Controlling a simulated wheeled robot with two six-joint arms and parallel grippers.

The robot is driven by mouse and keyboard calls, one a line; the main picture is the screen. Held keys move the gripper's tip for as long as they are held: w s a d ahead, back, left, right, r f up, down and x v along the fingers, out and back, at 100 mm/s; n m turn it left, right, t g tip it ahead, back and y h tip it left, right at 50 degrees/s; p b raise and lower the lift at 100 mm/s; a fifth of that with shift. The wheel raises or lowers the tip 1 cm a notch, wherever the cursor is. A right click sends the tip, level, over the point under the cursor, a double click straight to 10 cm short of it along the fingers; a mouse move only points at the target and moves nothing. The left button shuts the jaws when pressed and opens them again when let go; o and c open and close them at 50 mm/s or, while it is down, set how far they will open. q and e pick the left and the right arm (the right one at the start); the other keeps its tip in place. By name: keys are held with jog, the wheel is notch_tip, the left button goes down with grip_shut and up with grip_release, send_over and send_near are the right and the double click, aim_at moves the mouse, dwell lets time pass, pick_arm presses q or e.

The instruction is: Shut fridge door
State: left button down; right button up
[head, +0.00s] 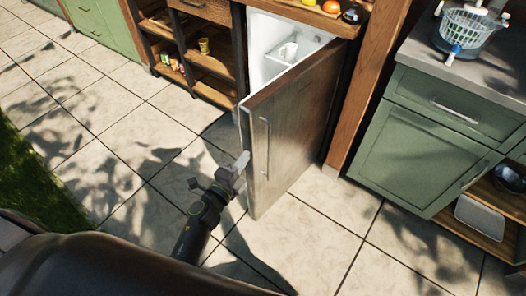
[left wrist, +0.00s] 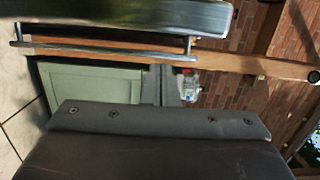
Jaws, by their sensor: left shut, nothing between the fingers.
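My left gripper (head: 243,161) is shut and empty at the free left edge of the door, left of the handle. I cannot tell whether it touches the door. In the left wrist view, the door (left wrist: 120,15) and its handle (left wrist: 105,48) run across the top, close to the camera. My right gripper is out of view.
Open wooden shelves (head: 205,62) with a yellow cup (head: 204,46) stand left of the fridge. A green cabinet (head: 425,140) stands right, with a basket (head: 468,30) on its counter. Fruit lies above the fridge. The tiled floor (head: 100,120) is clear around the door.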

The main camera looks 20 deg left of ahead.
aim_at(260, 135)
pick_arm(q)
jog(key=b+x, duration=0.1)
jog(key=x, duration=0.9)
jog(key=shift+w+r, duration=0.1)
jog(key=shift+w, duration=0.05)
jog(key=shift+a, duration=0.1)
